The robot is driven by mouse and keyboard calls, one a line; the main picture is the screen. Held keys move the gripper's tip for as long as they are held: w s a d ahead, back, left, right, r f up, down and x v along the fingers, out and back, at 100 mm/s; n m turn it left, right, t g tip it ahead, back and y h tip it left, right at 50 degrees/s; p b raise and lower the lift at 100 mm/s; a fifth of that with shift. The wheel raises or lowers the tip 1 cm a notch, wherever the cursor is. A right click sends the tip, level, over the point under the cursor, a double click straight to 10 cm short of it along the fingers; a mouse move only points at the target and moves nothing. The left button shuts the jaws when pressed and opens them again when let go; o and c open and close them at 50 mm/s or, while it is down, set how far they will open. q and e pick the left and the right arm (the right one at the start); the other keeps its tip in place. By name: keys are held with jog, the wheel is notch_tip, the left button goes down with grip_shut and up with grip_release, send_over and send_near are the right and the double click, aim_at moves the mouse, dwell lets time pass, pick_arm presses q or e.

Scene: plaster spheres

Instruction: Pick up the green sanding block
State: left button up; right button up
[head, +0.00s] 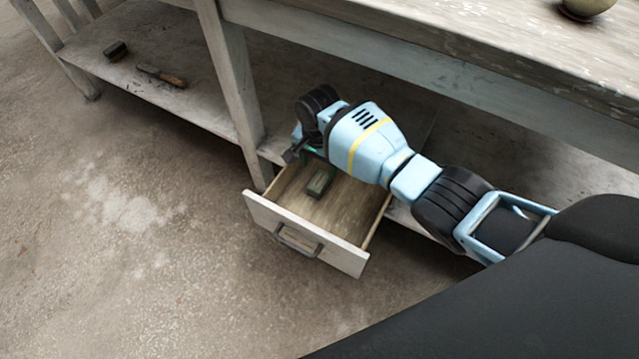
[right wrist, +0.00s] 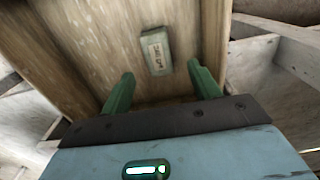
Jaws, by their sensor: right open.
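The green sanding block (head: 320,182) lies on the floor of an open drawer (head: 305,236) under the workbench. In the right wrist view the block (right wrist: 156,52) shows a pale label with dark print on its upper face. My right gripper (head: 300,152) is over the back part of the drawer. In the right wrist view its two green fingers (right wrist: 162,88) are spread apart with nothing between them, and the block lies beyond the fingertips, apart from them. My left gripper is in neither view.
The workbench top (head: 470,55) overhangs the drawer, and a bench leg (head: 232,90) stands just left of it. A lower shelf (head: 165,50) holds a dark brush-like block (head: 116,51) and a wooden-handled tool (head: 162,76). The concrete floor in front is clear.

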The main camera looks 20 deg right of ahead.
aim_at(319, 181)
jog(key=shift+s+f+b, duration=0.15)
jog(key=shift+f+b, duration=1.7)
jog(key=shift+f, duration=1.85)
jog(key=shift+r, duration=0.1)
jog(key=c, duration=1.1)
jog(key=shift+r, duration=0.15)
